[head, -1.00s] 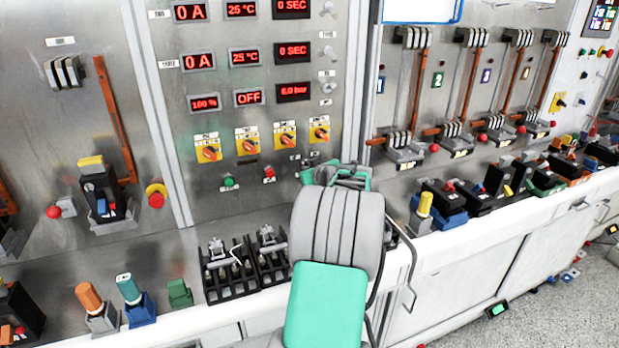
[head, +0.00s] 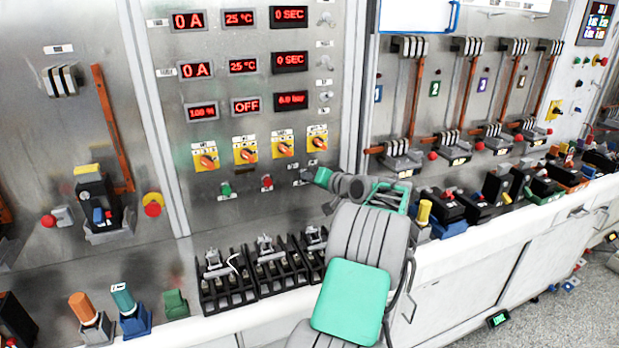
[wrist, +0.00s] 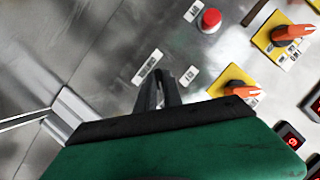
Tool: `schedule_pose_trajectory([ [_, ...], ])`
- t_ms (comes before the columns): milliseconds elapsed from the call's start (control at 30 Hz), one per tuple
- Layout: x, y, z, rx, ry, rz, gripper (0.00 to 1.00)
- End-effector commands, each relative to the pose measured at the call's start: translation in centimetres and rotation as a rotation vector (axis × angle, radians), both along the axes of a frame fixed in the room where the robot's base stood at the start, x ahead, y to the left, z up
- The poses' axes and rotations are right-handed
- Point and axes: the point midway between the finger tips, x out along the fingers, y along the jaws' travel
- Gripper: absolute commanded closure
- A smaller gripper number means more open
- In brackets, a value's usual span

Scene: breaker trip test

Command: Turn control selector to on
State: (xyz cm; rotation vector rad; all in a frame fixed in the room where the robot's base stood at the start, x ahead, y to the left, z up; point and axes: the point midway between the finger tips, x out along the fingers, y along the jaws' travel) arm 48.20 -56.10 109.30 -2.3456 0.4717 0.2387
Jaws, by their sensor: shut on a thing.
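My gripper (head: 308,176) is at the lower right of the metal panel, just right of the red push button (head: 267,182). In the wrist view the dark fingers (wrist: 155,88) are close together and reach to the panel below two small white labels (wrist: 168,71). They are shut on a small part there, which I take to be the control selector. The fingers hide it, so its position cannot be read. The green gripper body (wrist: 185,150) fills the lower wrist view.
Yellow plates with orange rotary handles (head: 245,151) sit above left of my gripper. A green push button (head: 226,188) is left of the red one. Black breaker units (head: 225,287) stand on the ledge below. Lever switches (head: 403,152) are to the right.

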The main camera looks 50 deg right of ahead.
Motion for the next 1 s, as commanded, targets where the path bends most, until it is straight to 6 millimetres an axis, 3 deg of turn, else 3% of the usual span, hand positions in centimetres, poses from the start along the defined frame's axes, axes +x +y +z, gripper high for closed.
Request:
schedule_pose_trajectory([
  [300, 0.03, -0.09, 0.19, 0.094, -0.061, 0.001, 1.00],
  [800, 0.04, -0.11, 0.19, 0.108, -0.071, -0.001, 1.00],
  [833, 0.04, -0.12, 0.20, 0.108, -0.071, -0.001, 0.88],
  [1000, -0.01, -0.12, 0.12, 0.109, -0.070, -0.001, 0.74],
])
